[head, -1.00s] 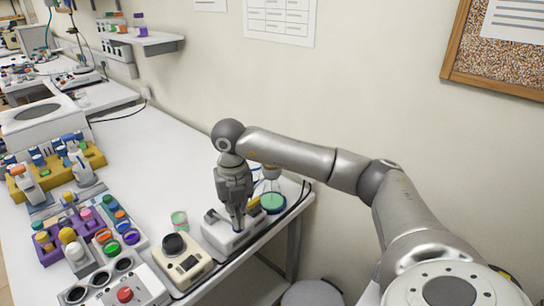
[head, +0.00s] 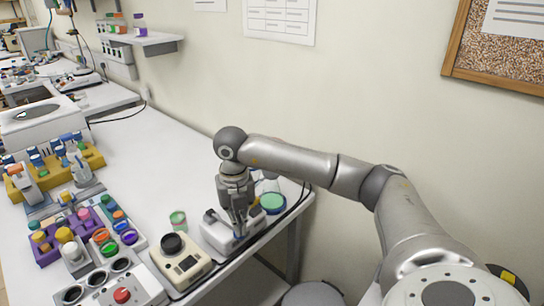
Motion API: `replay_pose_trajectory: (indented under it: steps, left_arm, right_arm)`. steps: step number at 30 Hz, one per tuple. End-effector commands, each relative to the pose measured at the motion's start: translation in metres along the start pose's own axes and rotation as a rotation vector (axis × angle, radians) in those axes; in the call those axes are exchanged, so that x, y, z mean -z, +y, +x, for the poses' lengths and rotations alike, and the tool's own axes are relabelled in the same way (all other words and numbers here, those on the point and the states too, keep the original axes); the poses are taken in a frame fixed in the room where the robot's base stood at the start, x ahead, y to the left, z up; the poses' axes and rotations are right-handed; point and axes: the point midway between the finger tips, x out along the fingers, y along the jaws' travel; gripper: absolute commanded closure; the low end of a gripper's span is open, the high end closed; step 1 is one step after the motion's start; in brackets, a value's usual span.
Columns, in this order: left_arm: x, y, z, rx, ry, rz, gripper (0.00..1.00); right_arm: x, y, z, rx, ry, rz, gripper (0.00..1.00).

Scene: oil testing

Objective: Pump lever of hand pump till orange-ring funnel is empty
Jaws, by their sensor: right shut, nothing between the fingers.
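The hand pump appears to be the white unit (head: 216,234) near the right end of the bench, with its lever mostly hidden by my gripper. My right gripper (head: 239,234) points down over this unit, its fingers shut with nothing between them. Whether the fingertips touch the lever I cannot tell. A clear flask with a green bottom (head: 272,203) stands just behind and right of the gripper. An orange-yellow piece shows beside the flask, partly hidden. I cannot tell if it is the orange-ring funnel, nor its fill level. My left gripper is out of view.
A beige device with a black knob (head: 182,262) stands left of the pump, with a small green-and-pink jar (head: 178,221) behind it. A purple rack (head: 48,256) and a yellow rack (head: 95,155) stand further left. The bench middle is clear.

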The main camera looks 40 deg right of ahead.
Motion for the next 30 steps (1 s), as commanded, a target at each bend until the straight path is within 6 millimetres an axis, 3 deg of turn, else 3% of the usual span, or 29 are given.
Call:
replay_pose_trajectory:
  steps: [4,16,30]
  left_arm:
    - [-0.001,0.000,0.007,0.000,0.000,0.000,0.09]
    - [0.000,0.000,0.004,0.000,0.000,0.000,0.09]
    - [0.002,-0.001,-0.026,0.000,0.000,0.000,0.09]
  right_arm:
    - [0.001,-0.001,0.010,0.001,0.000,0.001,1.00]
    - [0.001,0.000,0.006,0.000,0.000,0.000,1.00]
    - [-0.008,0.005,-0.038,0.000,0.000,0.001,1.00]
